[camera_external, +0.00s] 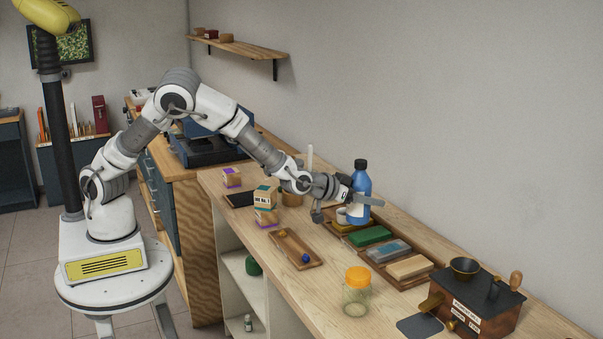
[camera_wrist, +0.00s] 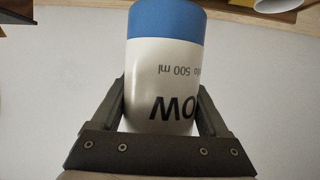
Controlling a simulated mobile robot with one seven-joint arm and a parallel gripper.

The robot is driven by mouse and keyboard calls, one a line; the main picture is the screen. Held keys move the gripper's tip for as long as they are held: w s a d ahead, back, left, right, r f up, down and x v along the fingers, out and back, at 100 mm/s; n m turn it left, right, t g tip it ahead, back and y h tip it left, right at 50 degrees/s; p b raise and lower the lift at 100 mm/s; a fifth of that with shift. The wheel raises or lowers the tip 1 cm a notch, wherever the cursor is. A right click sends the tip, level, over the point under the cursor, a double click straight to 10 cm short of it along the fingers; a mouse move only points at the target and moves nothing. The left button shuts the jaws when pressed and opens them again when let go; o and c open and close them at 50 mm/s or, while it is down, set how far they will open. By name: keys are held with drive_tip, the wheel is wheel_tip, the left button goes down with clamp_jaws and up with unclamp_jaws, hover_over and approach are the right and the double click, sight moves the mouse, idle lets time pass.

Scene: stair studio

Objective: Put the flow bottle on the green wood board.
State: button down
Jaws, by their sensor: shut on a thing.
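The flow bottle (camera_external: 361,182) is blue with a black cap and stands upright at the back of the workbench, near the wall. My gripper (camera_external: 358,201) is shut on its lower part. In the wrist view the bottle (camera_wrist: 165,75) shows a white label with upside-down lettering and "500 ml", between the two fingers of my gripper (camera_wrist: 162,95). I cannot tell whether its base touches anything. A flat green piece (camera_external: 369,235), which looks like the green wood board, lies in the brown tray just in front and to the right of the bottle.
The tray (camera_external: 398,284) also holds a grey-blue block (camera_external: 389,250) and a tan block (camera_external: 409,267). An orange-lidded jar (camera_external: 357,290) and a brown grinder-like box (camera_external: 480,305) stand nearer. Small boxes (camera_external: 265,197) stand left.

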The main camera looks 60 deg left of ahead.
drive_tip(key=shift+w+a+f+p, duration=0.1)
drive_tip(key=shift+w+a+f, duration=0.9)
drive_tip(key=shift+f, duration=0.5)
drive_tip(key=shift+w+a+f+p, duration=0.1)
drive_tip(key=shift+w+a+f, duration=0.9)
drive_tip(key=shift+f, duration=0.45)
drive_tip(key=shift+w+a+f+p, duration=0.1)
drive_tip(key=shift+w+a+f, duration=0.9)
drive_tip(key=shift+f, duration=0.5)
drive_tip(key=shift+f, duration=0.15)
unclamp_jaws()
drive_tip(key=shift+s, duration=0.15)
drive_tip(key=v, duration=1.1)
drive_tip(key=shift+s+r+b, duration=0.3)
drive_tip(key=shift+r+b, duration=0.05)
drive_tip(key=shift+b, duration=0.1)
